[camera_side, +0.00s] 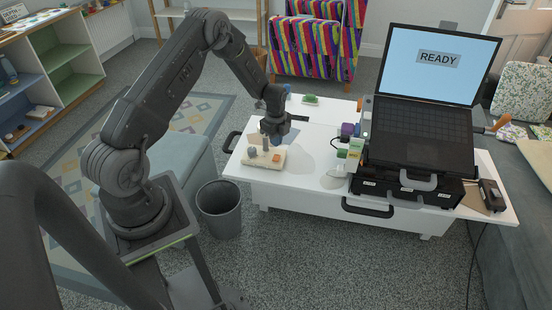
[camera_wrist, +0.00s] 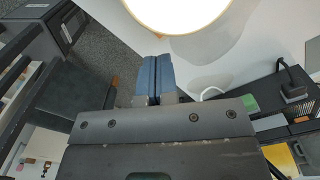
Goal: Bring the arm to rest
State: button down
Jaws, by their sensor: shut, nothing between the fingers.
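My gripper (camera_side: 276,141) hangs over the left part of the white table (camera_side: 285,190), just above a small cream board (camera_side: 240,160). The board carries a few small items, including a grey-blue ball (camera_side: 252,152) and an orange block (camera_side: 276,158). In the wrist view the blue fingers of my gripper (camera_wrist: 155,75) are pressed together with nothing between them. I cannot tell from the side view whether the fingertips touch anything on the board.
A black laptop reading READY (camera_side: 425,95) sits on a black case at the table's right. Small coloured items (camera_side: 350,145) stand beside it. A grey bin (camera_side: 220,212) stands left of the table. A bright round surface (camera_wrist: 180,8) fills the wrist view's top.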

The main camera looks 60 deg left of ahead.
jog(key=shift+r, duration=0.6)
jog(key=s+d+r+n+t, duration=0.15)
jog(key=d+r, duration=0.25)
jog(key=r, duration=0.4)
jog(key=s+d+r+n, duration=0.25)
jog(key=d+r, duration=0.25)
jog(key=r, duration=0.4)
jog(key=s+d+r+n+t, duration=0.1)
jog(key=d+r+n, duration=0.25)
jog(key=r, duration=0.45)
jog(key=s+d+r+n+t, duration=0.1)
jog(key=s+d+r+n, duration=0.2)
jog(key=s, duration=0.6)
jog(key=s+d+r+n+t, duration=0.2)
jog(key=s+d+r+n, duration=0.2)
jog(key=s+d+r, duration=0.2)
jog(key=s+d, duration=0.2)
jog(key=s, duration=0.2)
jog(key=shift+s+d, duration=0.3)
jog(key=shift+w+n, duration=0.1)
jog(key=shift+n, duration=0.15)
